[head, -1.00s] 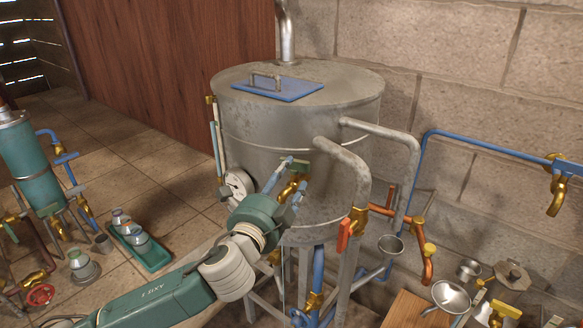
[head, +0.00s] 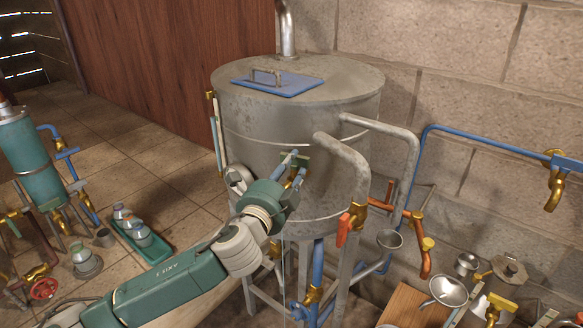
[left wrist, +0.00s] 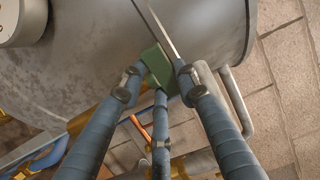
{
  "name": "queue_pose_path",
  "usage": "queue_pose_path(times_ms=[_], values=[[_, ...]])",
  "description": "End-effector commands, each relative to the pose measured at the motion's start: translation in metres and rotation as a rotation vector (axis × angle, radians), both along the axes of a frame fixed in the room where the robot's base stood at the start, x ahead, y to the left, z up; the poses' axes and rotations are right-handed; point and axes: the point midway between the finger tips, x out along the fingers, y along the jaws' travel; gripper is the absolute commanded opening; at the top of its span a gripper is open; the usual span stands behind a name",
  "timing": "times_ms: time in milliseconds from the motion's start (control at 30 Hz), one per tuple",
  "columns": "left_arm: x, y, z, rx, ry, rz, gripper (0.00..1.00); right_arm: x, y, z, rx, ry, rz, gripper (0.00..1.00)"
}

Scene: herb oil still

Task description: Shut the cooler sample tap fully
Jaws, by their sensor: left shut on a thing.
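The tank (head: 265,125) is a grey metal drum with a sample tap on its front. The tap's green handle (head: 292,158) shows between the fingers of my left gripper (head: 295,169). The left wrist view shows the green handle (left wrist: 158,65) close up, with the blue-grey fingers of the left gripper (left wrist: 157,76) on both sides and a third finger below. The gripper is shut on the handle. The tap's brass body is mostly hidden behind the gripper, so I cannot tell how far it is turned. My right gripper is not in view.
A dial gauge (head: 237,178) sits left of my gripper. A thick grey pipe (head: 350,155) bends down to its right, near an orange-handled valve (head: 344,229). A green tray (head: 150,248) with jars stands on the floor at left. A wooden board (head: 405,307) is at lower right.

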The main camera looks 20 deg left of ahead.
Motion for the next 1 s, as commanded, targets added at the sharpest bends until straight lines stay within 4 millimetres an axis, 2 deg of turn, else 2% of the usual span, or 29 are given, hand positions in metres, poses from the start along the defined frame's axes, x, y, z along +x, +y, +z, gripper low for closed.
queue_pose_path(times_ms=[433, 867, 900, 1000], values=[[0.0024, 0.0084, -0.0006, 0.005, 0.004, -0.303, 0.04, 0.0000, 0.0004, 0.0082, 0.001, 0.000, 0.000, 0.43], [0.0012, 0.0074, -0.0010, -0.001, 0.002, -0.351, 0.05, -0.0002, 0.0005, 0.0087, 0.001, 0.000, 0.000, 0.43], [0.0012, 0.0073, -0.0010, -0.001, 0.002, -0.351, 0.35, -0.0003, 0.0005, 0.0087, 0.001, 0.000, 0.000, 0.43], [0.0013, 0.0073, -0.0009, -0.001, 0.002, -0.351, 0.50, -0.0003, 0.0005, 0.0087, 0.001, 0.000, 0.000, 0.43]])
